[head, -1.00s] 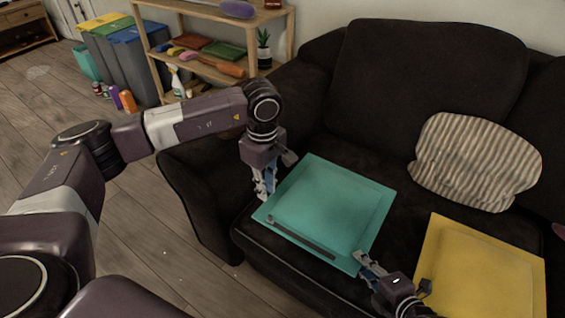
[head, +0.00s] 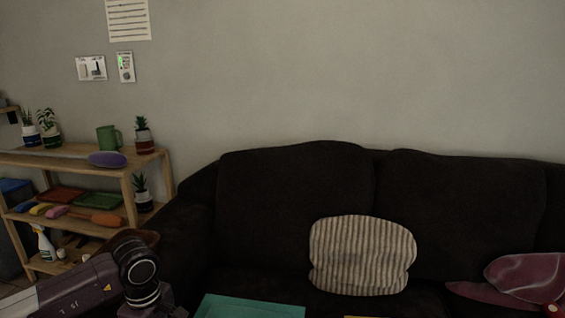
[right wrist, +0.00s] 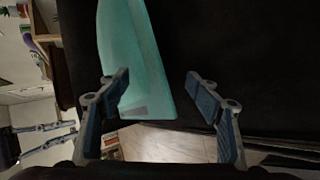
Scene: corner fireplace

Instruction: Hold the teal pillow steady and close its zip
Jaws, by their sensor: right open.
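The teal pillow (head: 252,307) shows only as a strip of its far edge at the bottom of the head view. In the right wrist view the teal pillow (right wrist: 137,58) is seen narrow and edge-on, with a small grey patch on its near end that may be part of the zip. My right gripper (right wrist: 161,92) is open, the pillow's near end between its fingers, closer to the left finger. My left gripper (right wrist: 74,130) shows at the left of the right wrist view, its fingers apart and empty. The rest of the zip is hidden.
The dark sofa (head: 300,190) carries a striped cushion (head: 362,256) and a dark red cloth-like item (head: 515,280) at right. A wooden shelf (head: 145,165) with plants, a mug and trays stands at left. A yellow sliver (head: 372,317) shows at the bottom edge.

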